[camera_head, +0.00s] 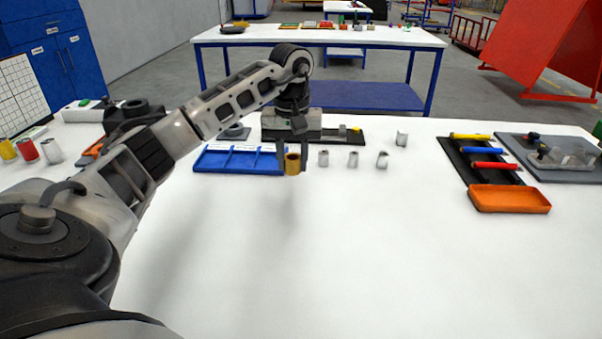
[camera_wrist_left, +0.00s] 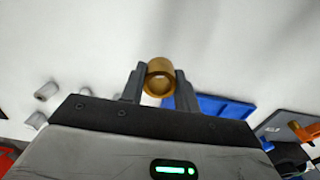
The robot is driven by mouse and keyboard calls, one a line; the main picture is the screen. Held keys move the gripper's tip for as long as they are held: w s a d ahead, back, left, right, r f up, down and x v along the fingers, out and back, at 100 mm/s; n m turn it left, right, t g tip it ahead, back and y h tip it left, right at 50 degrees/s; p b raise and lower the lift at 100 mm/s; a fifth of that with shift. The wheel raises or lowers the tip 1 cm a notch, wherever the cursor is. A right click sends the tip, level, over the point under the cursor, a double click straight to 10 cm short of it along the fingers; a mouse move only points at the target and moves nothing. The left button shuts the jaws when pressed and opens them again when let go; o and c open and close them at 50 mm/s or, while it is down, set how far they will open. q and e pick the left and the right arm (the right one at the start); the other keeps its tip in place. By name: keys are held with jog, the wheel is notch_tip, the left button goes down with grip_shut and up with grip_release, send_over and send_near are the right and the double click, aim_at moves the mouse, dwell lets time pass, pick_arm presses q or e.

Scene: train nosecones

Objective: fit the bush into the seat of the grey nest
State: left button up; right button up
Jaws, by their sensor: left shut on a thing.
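The bush (camera_head: 292,166) is a short gold-brown hollow cylinder. My left gripper (camera_head: 292,160) is shut on it, one finger on each side, and holds it just in front of the right end of the blue tray. In the left wrist view the bush (camera_wrist_left: 160,80) shows its open bore between the fingertips. I cannot tell for sure which part is the grey nest. A small grey piece (camera_head: 236,133) stands behind the blue tray, partly hidden by my left arm. My right gripper is not in view.
The blue tray (camera_head: 222,160) lies behind and left of the bush. Several small grey cylindrical pieces (camera_head: 353,159) stand to the right. An orange tray (camera_head: 509,199) and a black rack with coloured rods (camera_head: 470,141) are farther right. The front middle of the table is clear.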

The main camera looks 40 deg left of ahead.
aim_at(301, 189)
pick_arm(q)
jog(key=w+f, duration=0.2)
jog(key=f, duration=0.1)
jog(key=shift+w+a, duration=0.1)
jog(key=shift+w, duration=0.15)
jog(key=shift+w+f+p, duration=0.1)
jog(key=shift+f+p, duration=0.2)
jog(key=shift+f, duration=1.35)
jog(key=shift+f, duration=0.15)
jog(key=o, duration=1)
jog(key=shift+o, duration=0.2)
